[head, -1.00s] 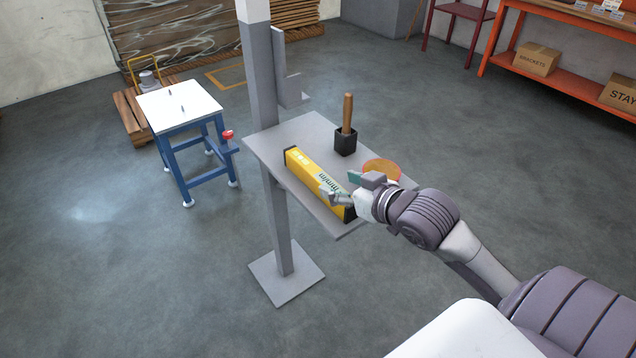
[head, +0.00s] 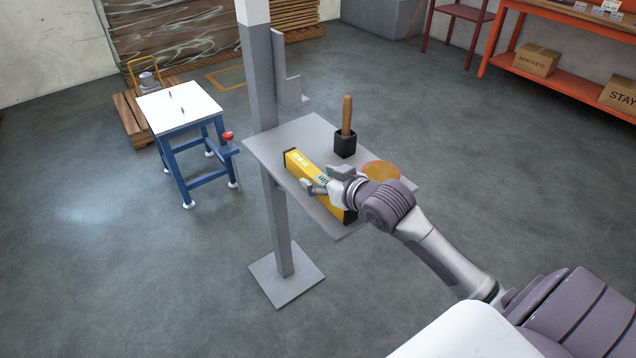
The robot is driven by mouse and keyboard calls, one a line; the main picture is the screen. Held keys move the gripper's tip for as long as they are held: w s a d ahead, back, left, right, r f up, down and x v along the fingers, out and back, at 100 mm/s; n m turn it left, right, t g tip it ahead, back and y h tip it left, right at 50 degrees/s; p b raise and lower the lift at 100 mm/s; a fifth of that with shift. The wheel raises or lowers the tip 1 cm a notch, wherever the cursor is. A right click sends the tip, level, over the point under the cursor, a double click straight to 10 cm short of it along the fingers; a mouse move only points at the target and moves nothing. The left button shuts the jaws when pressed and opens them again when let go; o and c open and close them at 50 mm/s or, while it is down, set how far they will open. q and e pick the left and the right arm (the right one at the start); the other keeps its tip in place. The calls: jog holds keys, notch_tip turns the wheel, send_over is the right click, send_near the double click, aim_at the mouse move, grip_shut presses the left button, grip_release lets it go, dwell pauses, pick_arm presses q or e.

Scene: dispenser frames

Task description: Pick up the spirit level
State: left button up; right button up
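The yellow spirit level (head: 299,163) with black ends lies on the grey shelf (head: 277,143) of the post stand, slanting from upper left to lower right. My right gripper (head: 326,180) is over its middle and hides part of it. The fingers are spread apart, one on the near left side of the level and one on the far right side. I cannot tell whether either finger touches it. The level rests on the shelf. My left gripper is not in view.
On the same shelf stand a black holder (head: 345,146) with a wooden handle (head: 347,113) and a round orange disc (head: 381,171), close to my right arm. A blue table with a white top (head: 180,105) stands to the left.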

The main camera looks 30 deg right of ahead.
grip_shut()
